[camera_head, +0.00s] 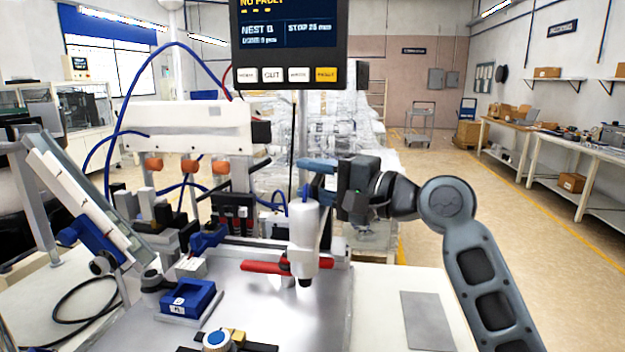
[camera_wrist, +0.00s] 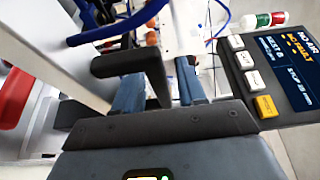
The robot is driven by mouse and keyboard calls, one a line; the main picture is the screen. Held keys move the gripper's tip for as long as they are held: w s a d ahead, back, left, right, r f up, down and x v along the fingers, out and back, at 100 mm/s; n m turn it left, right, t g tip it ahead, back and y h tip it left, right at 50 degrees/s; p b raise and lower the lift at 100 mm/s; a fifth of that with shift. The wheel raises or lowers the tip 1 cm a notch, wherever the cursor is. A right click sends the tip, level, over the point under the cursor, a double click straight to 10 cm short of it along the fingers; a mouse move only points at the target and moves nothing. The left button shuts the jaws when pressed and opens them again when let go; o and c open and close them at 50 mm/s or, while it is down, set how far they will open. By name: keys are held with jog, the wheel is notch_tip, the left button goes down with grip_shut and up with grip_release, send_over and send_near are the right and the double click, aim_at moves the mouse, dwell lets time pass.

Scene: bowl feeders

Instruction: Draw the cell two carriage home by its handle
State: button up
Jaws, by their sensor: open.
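My gripper (camera_head: 314,178) is open at the right of the machine in the head view, its blue fingers pointing left, just behind the top of an upright white cylinder (camera_head: 303,225). In the wrist view my gripper (camera_wrist: 162,82) shows a finger on each side of one leg of a black bent handle (camera_wrist: 115,64). The handle's bar runs left across the near finger. I cannot tell whether the fingers touch it. The carriage itself is not clearly told apart; the handle is hidden or unclear in the head view.
A control screen (camera_head: 288,32) hangs above the machine, close to my gripper's right in the wrist view (camera_wrist: 285,65). A red bar (camera_head: 262,267) lies by the cylinder. A blue block (camera_head: 190,297) sits on the metal plate. A sloping white chute (camera_head: 82,192) stands left. The table's right side is mostly clear.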

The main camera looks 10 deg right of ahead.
jog(key=shift+s, duration=0.1)
jog(key=b+v, duration=0.1)
jog(key=v, duration=0.6)
jog(key=shift+s+d, duration=0.15)
jog(key=shift+d, duration=0.15)
